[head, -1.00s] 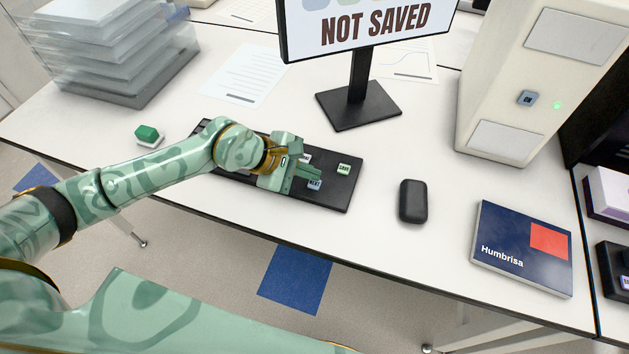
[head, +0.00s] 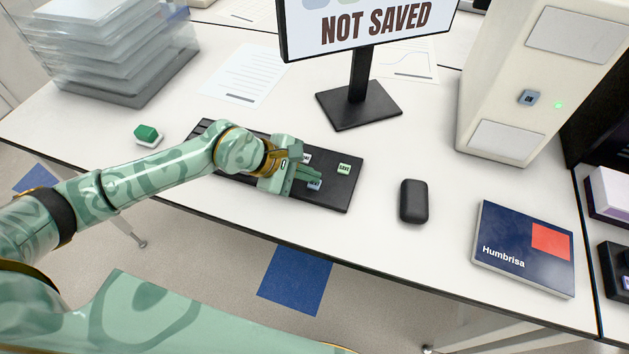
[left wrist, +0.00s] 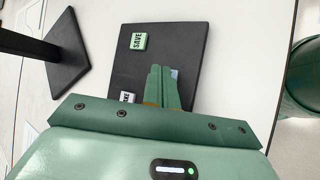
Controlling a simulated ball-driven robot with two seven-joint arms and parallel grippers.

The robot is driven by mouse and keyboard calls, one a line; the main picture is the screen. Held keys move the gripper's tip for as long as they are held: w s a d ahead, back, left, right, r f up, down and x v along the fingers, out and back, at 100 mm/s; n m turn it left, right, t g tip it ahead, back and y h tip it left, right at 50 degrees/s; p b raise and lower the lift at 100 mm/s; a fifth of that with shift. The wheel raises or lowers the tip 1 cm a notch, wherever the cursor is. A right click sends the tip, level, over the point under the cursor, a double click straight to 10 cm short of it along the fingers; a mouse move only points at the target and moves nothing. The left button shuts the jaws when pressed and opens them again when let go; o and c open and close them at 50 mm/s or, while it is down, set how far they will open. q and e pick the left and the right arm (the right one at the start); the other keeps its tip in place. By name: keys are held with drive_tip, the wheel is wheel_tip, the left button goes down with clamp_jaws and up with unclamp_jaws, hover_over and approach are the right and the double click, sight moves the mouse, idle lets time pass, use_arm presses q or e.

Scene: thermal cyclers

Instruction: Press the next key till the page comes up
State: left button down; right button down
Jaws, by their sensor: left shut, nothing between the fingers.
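The blue NEXT key (head: 314,185) is on the black key panel (head: 338,197), partly covered by the fingers of my left gripper (head: 318,176). That gripper is shut and empty, its fingertips over or on the key; I cannot tell whether they touch it. In the left wrist view a bit of the blue key (left wrist: 174,74) shows beside the shut fingertips. The green SAVE key (head: 344,168) is clear of the gripper. A white key (head: 306,158) is partly hidden behind it. The screen (head: 368,22) reads NOT SAVED; its top is out of view. My right gripper is not in view.
A black mouse-like object (head: 413,201) and a Humbrisa book (head: 522,248) lie to the right. A green-and-white block (head: 147,135) is left of the panel. The monitor stand (head: 358,104) and a white machine (head: 512,113) are behind.

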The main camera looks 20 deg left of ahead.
sight(309, 184)
use_arm(q)
drive_tip(key=shift+f, duration=0.4)
idle(0.5)
drive_tip(key=shift+r+p, duration=0.45)
drive_tip(key=shift+r, duration=0.4)
wheel_tip(309, 184, up, 5)
drive_tip(key=p, duration=0.4)
idle(0.6)
